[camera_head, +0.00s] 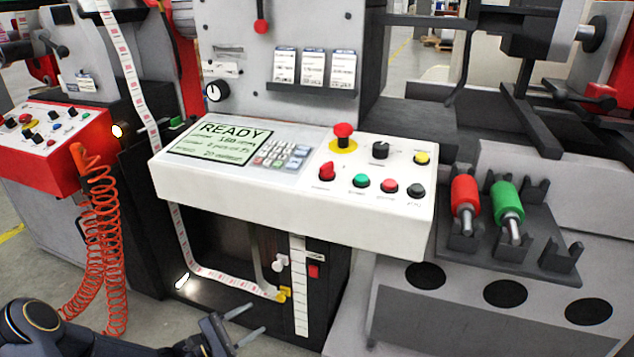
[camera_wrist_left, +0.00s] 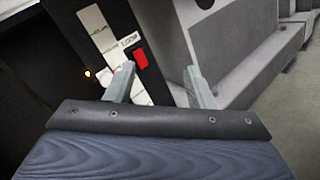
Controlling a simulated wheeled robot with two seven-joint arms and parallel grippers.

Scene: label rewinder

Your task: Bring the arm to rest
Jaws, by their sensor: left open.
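My left gripper (camera_head: 243,325) is low at the bottom of the head view, in front of the machine's lower cabinet and below the white control panel (camera_head: 290,205). Its two fingers are apart with nothing between them. In the left wrist view the open fingers (camera_wrist_left: 160,88) point toward the cabinet front, with the white label strip (camera_wrist_left: 110,45) and a red switch (camera_wrist_left: 140,58) beyond them. The fingers look clear of the machine. The panel's screen reads READY. My right gripper is in neither view.
A red control box (camera_head: 50,150) with an orange coiled cable (camera_head: 100,235) stands at the left. A red roller (camera_head: 465,195) and a green roller (camera_head: 507,202) lie in a grey rack at the right. Grey floor shows at the lower left.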

